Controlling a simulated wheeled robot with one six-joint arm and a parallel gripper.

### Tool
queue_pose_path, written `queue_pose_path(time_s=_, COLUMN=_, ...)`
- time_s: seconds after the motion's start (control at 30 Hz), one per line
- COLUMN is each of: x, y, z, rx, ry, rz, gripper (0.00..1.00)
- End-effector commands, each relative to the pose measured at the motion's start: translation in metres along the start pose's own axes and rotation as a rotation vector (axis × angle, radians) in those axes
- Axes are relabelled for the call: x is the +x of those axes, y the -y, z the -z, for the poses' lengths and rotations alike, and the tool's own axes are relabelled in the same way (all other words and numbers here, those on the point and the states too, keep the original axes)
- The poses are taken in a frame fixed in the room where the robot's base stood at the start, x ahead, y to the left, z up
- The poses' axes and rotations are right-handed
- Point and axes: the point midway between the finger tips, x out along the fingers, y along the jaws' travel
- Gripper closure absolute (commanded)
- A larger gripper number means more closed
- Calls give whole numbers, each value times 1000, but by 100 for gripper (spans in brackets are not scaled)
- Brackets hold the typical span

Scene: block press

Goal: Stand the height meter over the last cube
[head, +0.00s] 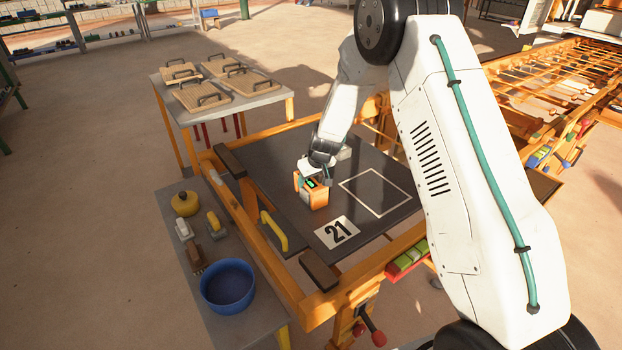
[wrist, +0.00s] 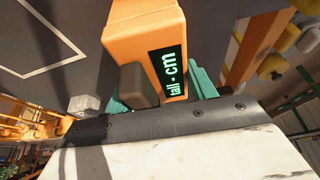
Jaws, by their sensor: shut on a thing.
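The height meter (head: 313,195) is an orange block-like device with a small lit green display, over the dark plate (head: 295,150) of the press. In the wrist view the height meter (wrist: 140,32) fills the upper middle, and its display reads "tall - cm" with a dash for the number. My gripper (head: 317,179) is shut on its grey grip, with teal fingers (wrist: 201,82) at its sides. A pale grey cube (head: 345,153) sits just behind my gripper, partly hidden; a grey cube (wrist: 84,103) also shows in the wrist view. I cannot tell whether the meter touches the plate.
A white square outline (head: 345,186) on the plate is empty. A yellow handle (head: 274,231) stands at the plate's left edge. Handled boards (head: 205,95) lie behind.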

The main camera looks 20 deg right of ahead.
Motion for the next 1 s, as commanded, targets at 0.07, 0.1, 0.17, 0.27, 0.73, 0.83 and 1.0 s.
queue_pose_path(time_s=0.07, x=0, y=0, z=0, rx=0, ry=-1, rz=0, gripper=83)
queue_pose_path(time_s=0.1, x=0, y=0, z=0, rx=0, ry=0, rz=0, gripper=83)
queue_pose_path(time_s=0.17, x=2, y=0, z=-1, rx=0, ry=0, rz=0, gripper=83)
queue_pose_path(time_s=0.27, x=2, y=0, z=-1, rx=0, ry=1, rz=0, gripper=22)
queue_pose_path(time_s=0.73, x=-16, y=0, z=0, rx=-1, ry=-1, rz=0, gripper=22)
queue_pose_path(time_s=0.83, x=-37, y=0, z=1, rx=-1, ry=-2, rz=0, gripper=22)
queue_pose_path(time_s=1.0, x=-74, y=0, z=1, rx=0, ry=-3, rz=0, gripper=22)
